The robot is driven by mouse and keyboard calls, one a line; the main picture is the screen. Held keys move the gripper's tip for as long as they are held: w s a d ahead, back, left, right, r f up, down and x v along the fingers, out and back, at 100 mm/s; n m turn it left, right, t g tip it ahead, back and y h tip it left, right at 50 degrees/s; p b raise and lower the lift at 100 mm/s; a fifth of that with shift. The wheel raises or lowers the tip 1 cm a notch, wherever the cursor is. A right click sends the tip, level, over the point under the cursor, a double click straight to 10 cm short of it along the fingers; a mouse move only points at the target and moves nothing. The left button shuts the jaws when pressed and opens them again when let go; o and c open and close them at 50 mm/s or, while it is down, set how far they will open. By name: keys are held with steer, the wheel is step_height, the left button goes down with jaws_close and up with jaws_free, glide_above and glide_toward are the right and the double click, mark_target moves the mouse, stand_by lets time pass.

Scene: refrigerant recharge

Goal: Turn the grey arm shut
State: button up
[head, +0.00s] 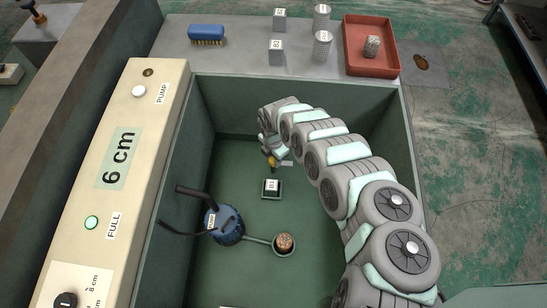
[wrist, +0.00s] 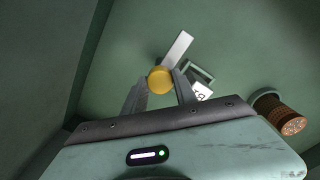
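The grey arm (wrist: 177,48) is a short, flat pale bar that sticks out from a round yellow knob (wrist: 160,79) in the wrist view. In the head view the grey arm (head: 287,163) is small and points right from the yellow knob (head: 272,161), near the back of the green bin. My gripper (wrist: 160,82) has one finger on each side of the yellow knob, with no clear gap between fingertips and knob. The grey arm lies beyond the fingertips, outside them. What lies under the knob is hidden.
A labelled block in a square holder (head: 271,188) stands just in front of my gripper. A blue pot with black hoses (head: 224,224) and a copper-topped cylinder (head: 284,243) are farther forward. Bin walls (head: 200,120) stand close by. The panel (head: 118,160) reads 6 cm, its FULL light green.

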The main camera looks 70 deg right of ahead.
jaws_close()
stand_by(0.9)
